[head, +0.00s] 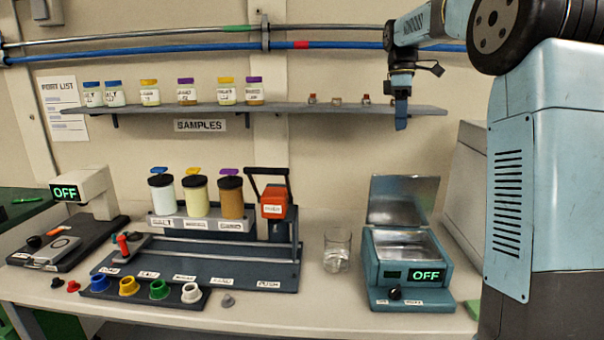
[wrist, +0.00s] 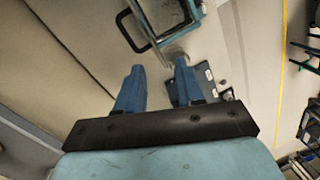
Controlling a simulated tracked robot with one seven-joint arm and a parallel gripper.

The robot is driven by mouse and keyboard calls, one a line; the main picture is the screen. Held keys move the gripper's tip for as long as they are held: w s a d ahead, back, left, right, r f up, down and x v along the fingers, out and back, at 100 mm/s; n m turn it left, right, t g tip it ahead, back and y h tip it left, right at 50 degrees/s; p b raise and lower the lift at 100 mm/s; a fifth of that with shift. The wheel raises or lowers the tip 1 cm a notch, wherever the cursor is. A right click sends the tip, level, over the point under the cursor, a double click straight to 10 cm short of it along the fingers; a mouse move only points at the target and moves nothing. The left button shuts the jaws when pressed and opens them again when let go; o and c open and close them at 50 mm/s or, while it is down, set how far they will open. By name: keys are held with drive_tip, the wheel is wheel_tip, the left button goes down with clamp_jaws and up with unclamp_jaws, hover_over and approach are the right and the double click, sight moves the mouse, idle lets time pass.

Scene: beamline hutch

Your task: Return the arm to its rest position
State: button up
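My gripper (head: 401,122) hangs in the upper right of the head view, fingers pointing down, in front of the right end of the sample shelf. In the wrist view the two blue fingers of my gripper (wrist: 160,72) stand apart with nothing held between them. My arm reaches in from the upper right of the head view. Below the gripper, on the bench, is a teal bath (head: 410,262) with its metal lid raised and its display reading OFF. A clear glass beaker (head: 337,250) stands to the left of it.
The shelf (head: 280,108) carries several capped jars and small vials. On the bench (head: 330,312) stand a rack of three large jars (head: 195,197), an orange device (head: 273,205), a tray of coloured rings (head: 158,290) and a balance (head: 82,192) reading OFF. Pipes run above the shelf.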

drive_tip(key=s+a+f+m+t, duration=0.25)
drive_tip(key=s+m, duration=0.25)
drive_tip(key=s, duration=0.8)
drive_tip(key=s+a+f+m+t, duration=0.1)
drive_tip(key=s+f+m+t, duration=0.3)
drive_tip(key=s, duration=1)
drive_tip(key=s+f+m, duration=0.4)
drive_tip(key=s+f, duration=0.1)
drive_tip(key=s, duration=0.3)
drive_tip(key=shift+s+d+f+m+t, duration=0.15)
drive_tip(key=shift+d+f+m+t, duration=0.15)
drive_tip(key=shift+f+t, duration=0.15)
